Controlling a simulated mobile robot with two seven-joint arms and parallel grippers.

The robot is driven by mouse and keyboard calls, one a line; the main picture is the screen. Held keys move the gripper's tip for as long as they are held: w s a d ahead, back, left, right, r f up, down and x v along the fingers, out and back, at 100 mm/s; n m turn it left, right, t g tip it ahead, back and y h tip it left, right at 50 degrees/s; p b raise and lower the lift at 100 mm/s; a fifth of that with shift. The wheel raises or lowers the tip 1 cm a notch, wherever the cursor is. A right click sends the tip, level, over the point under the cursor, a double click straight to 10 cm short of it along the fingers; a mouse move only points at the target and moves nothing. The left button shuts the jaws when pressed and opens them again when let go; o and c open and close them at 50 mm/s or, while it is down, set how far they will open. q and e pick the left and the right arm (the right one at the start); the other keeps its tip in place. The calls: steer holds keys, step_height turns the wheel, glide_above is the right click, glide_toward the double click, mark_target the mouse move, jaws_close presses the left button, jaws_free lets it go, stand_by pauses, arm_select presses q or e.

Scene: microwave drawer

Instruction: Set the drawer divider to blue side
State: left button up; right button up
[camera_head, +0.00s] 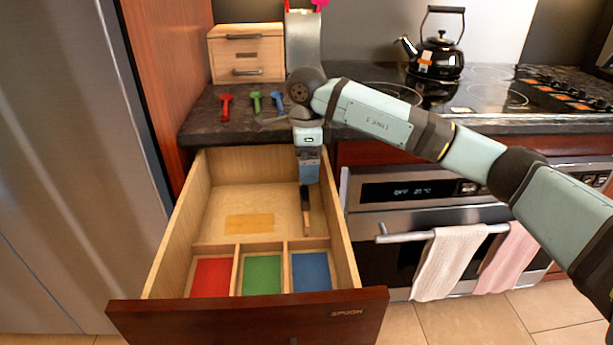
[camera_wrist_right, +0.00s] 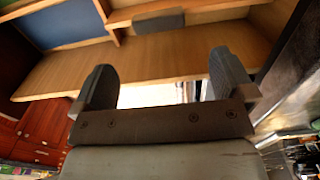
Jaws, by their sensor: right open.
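The drawer (camera_head: 172,222) is pulled open. Its front part has red (camera_head: 211,277), green (camera_head: 261,274) and blue (camera_head: 311,271) compartments. A thin wooden divider (camera_head: 306,222) with a dark upper part stands in the larger rear section, nearer the right wall and roughly behind the blue compartment. In the right wrist view, it appears as a wooden strip with a grey block (camera_wrist_right: 158,22), near the blue floor (camera_wrist_right: 65,22). My right gripper (camera_head: 309,178) points down over the drawer's rear right, just behind the divider. Its fingers (camera_wrist_right: 165,88) are open and empty, apparently apart from the divider. My left gripper is out of view.
A wooden box (camera_head: 246,55) and red (camera_head: 226,106), green (camera_head: 256,102) and blue (camera_head: 277,100) utensils rest on the counter behind. A black kettle (camera_head: 440,52) stands on the stove. Towels (camera_head: 450,262) hang on the oven at right. A fridge (camera_head: 70,150) is at left.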

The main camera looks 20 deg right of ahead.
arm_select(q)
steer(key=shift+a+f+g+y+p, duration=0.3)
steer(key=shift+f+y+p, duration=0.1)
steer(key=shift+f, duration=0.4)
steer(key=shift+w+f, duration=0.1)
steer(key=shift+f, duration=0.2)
arm_select(e)
step_height(320, 180, up, 5)
steer(key=shift+r, duration=0.2)
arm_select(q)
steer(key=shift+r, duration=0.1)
